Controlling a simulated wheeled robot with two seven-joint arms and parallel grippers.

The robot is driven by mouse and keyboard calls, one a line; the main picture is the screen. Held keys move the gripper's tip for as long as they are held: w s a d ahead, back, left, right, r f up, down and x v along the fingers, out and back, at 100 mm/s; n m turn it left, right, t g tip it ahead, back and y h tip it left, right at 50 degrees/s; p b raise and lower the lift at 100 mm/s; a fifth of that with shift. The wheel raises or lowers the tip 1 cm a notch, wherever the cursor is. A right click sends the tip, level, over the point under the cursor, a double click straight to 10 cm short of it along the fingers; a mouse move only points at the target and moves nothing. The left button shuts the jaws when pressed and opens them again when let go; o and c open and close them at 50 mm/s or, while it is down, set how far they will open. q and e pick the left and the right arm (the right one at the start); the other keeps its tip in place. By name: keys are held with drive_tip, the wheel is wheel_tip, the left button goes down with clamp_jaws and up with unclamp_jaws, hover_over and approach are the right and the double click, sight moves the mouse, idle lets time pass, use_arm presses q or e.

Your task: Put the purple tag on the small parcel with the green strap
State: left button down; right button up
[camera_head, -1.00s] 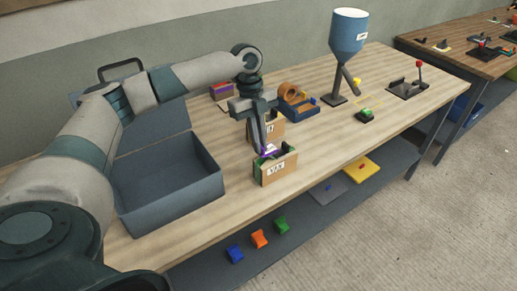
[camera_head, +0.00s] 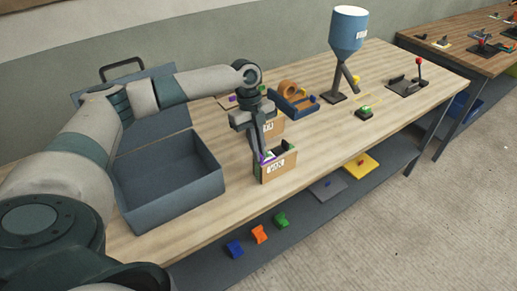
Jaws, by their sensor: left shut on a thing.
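The small cardboard parcel (camera_head: 281,172) stands near the front edge of the table with a white label on its front and green showing at its top. My left gripper (camera_head: 259,157) points down at the parcel's left upper edge. It is shut on the purple tag (camera_head: 268,158), of which only a small part shows. I cannot tell whether the tag touches the parcel. A second parcel (camera_head: 275,127) stands just behind, partly hidden by the gripper. My right gripper is out of view.
An open grey toolbox (camera_head: 170,208) stands left of the parcels. A blue tape dispenser (camera_head: 297,106) is behind them. A blue hopper (camera_head: 348,32) stands farther back. The table to the right of the parcels is mostly clear. Coloured pieces lie on the shelf below.

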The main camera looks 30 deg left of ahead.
use_arm(q)
drive_tip(key=c, duration=1.9)
unclamp_jaws()
drive_tip(key=shift+f, duration=0.1)
drive_tip(key=shift+b+v, duration=0.35)
drive_tip(key=shift+v, duration=0.45)
drive_tip(key=b+v, duration=0.3)
drive_tip(key=v, duration=0.7)
drive_tip(key=shift+r, duration=0.4)
